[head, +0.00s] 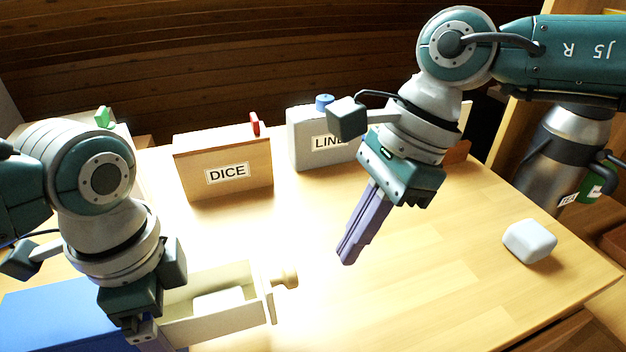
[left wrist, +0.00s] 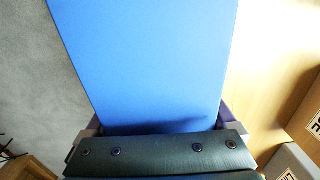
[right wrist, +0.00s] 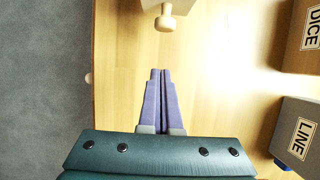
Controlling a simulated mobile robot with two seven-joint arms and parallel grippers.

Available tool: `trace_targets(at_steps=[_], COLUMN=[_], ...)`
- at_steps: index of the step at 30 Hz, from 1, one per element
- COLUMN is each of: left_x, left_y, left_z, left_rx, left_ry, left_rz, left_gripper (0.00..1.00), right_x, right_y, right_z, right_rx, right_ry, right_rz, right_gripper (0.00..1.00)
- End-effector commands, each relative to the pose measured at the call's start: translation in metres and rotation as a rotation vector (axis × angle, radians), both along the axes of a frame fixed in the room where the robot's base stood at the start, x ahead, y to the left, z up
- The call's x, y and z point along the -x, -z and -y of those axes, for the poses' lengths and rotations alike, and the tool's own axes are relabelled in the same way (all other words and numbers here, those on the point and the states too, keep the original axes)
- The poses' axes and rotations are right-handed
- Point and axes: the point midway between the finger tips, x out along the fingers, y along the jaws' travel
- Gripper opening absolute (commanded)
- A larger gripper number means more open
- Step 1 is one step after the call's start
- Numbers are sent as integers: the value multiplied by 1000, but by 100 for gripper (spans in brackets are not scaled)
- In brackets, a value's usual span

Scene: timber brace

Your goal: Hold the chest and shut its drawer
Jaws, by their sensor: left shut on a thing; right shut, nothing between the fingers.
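The blue chest (head: 55,312) lies at the table's left front, and its blue top fills the left wrist view (left wrist: 145,60). Its cream drawer (head: 215,318) is pulled out to the right, with a pale block (head: 218,299) inside. A round wooden knob (head: 286,279) is on the drawer front; it also shows in the right wrist view (right wrist: 165,18). My left gripper (head: 150,340) is shut on the chest, with its fingers at the chest's two sides. My right gripper (head: 346,258) is shut and empty above the table, to the right of the knob and apart from it.
A DICE box (head: 225,155) and a grey LINE box (head: 310,155) stand at the back of the wooden table (head: 420,290). A pale rounded block (head: 529,241) lies at the right. The table between knob and block is clear.

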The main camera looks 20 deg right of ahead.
Motion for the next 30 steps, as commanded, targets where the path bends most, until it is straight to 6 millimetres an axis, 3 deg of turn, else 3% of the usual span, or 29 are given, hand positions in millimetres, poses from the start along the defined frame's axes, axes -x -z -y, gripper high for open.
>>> trace_targets(at_steps=[1, 9, 23, 26, 30], left_x=[0, 0, 0, 0, 0], left_y=[0, 0, 0, 0, 0], left_z=[0, 0, 0, 0, 0], left_rx=[0, 0, 0, 0, 1], left_ry=[0, 0, 0, 0, 0], left_rz=[1, 1, 1, 1, 1], left_gripper=[22, 22, 22, 22, 22], right_x=[1, 0, 0, 0, 0], right_y=[10, 8, 8, 8, 7], right_z=[-5, -38, -45, -58, -89], right_rx=[0, 0, 1, -1, -2], right_ry=[-1, -2, -1, -5, -6], right_rz=[-4, 1, 0, 1, 0], right_gripper=[0, 0, 0, 0, 0])
